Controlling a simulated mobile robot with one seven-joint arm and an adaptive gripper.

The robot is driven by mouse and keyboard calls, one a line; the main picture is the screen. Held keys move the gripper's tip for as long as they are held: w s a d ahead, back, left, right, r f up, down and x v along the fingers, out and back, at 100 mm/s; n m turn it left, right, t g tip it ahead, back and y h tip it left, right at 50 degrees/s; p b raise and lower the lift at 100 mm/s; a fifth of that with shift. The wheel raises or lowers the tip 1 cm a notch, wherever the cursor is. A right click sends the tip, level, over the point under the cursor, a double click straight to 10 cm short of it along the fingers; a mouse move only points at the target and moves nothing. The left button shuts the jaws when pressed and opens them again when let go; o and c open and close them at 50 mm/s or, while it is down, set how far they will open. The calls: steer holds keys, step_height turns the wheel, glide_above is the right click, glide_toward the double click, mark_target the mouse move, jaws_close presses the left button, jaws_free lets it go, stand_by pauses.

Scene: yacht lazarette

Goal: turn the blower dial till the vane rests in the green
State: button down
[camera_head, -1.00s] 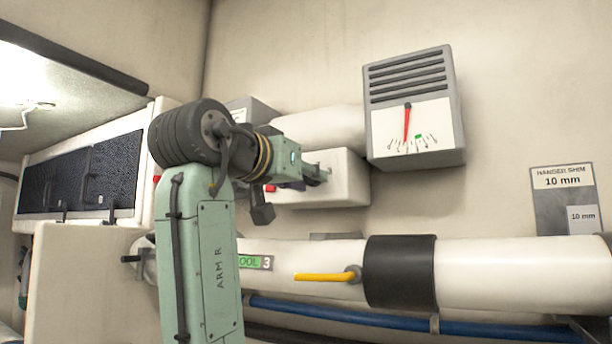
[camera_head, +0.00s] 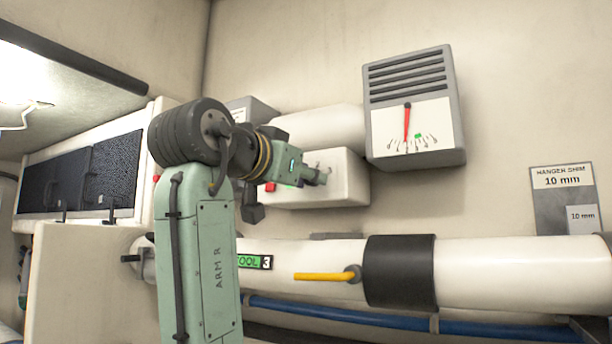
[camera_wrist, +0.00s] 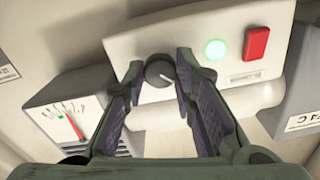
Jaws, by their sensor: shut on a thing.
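The blower dial (camera_wrist: 160,71) is a dark round knob with a white pointer line, on the front of a white box (camera_head: 335,182). My gripper (camera_wrist: 160,77) has its two fingers either side of the dial, shut on it. In the head view, my gripper (camera_head: 318,174) is at the box face and the dial is hidden. The gauge (camera_head: 412,120) hangs on the wall to the right. Its red vane (camera_head: 406,124) points down, with its tip left of the green mark (camera_head: 418,136). The wrist view also shows the red vane (camera_wrist: 73,126) apart from the green mark (camera_wrist: 60,115).
The box also carries a lit green lamp (camera_wrist: 215,50) and a red switch (camera_wrist: 256,43). A white pipe (camera_head: 520,272) with a black band and a yellow lever (camera_head: 322,277) runs below. A shim plaque (camera_head: 563,198) is on the right wall.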

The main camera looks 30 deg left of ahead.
steer(key=m, duration=0.8)
steer(key=shift+m, duration=0.7)
steer(key=c, duration=1.3)
jaws_free()
steer(key=shift+s, duration=0.1)
steer(key=s, duration=1.1)
steer(key=shift+s+d, duration=0.35)
steer(key=shift+s, duration=0.05)
steer(key=shift+s, duration=0.1)
